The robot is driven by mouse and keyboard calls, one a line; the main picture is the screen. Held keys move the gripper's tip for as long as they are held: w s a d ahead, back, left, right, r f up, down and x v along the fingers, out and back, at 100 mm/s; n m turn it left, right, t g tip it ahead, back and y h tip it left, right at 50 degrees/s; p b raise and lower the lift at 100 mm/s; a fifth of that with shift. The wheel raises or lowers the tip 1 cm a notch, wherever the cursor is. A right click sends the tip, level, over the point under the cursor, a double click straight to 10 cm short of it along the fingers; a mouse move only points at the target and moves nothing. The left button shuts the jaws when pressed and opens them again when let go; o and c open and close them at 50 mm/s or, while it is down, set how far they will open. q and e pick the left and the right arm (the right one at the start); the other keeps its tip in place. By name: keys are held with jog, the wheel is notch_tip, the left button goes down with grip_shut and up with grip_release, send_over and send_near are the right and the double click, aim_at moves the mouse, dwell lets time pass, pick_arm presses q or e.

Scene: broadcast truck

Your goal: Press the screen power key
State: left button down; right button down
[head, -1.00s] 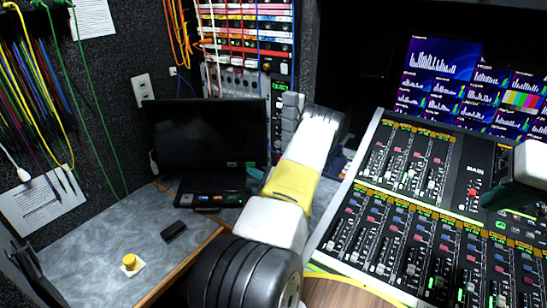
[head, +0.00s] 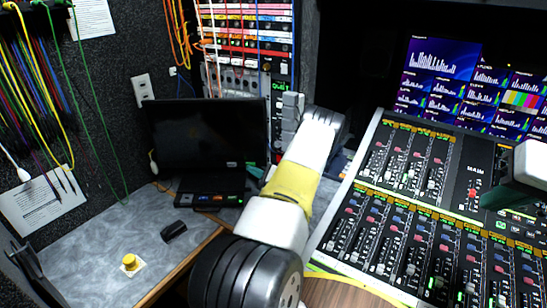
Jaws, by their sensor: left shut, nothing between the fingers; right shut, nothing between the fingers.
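The black screen (head: 208,135) stands on the grey desk at the back left, dark, with a flat black base (head: 210,186) in front of it. A row of small blue and orange keys (head: 207,198) lines the base's front edge. I cannot tell which key is the power key. My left arm reaches up across the middle to the screen's right side. My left gripper (head: 255,169) is shut and empty by the screen's lower right corner; whether it touches is unclear. My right gripper (head: 496,197) is shut at the right edge, above the mixing console, partly out of frame.
A yellow button (head: 129,261) on a pale plate and a small black box (head: 174,231) are on the desk (head: 100,240). The mixing console (head: 420,230) fills the right. A patch rack (head: 245,40) and hanging cables are behind. The desk's left part is mostly clear.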

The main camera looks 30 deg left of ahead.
pick_arm(q)
jog(key=shift+w+a, duration=0.15)
jog(key=shift+w, duration=0.2)
dwell(0.3)
jog(key=shift+s+d, duration=0.4)
jog(key=shift+s, duration=0.35)
jog(key=s+d, duration=0.3)
jog(key=s, duration=0.2)
jog(key=shift+s, duration=0.15)
dwell(0.6)
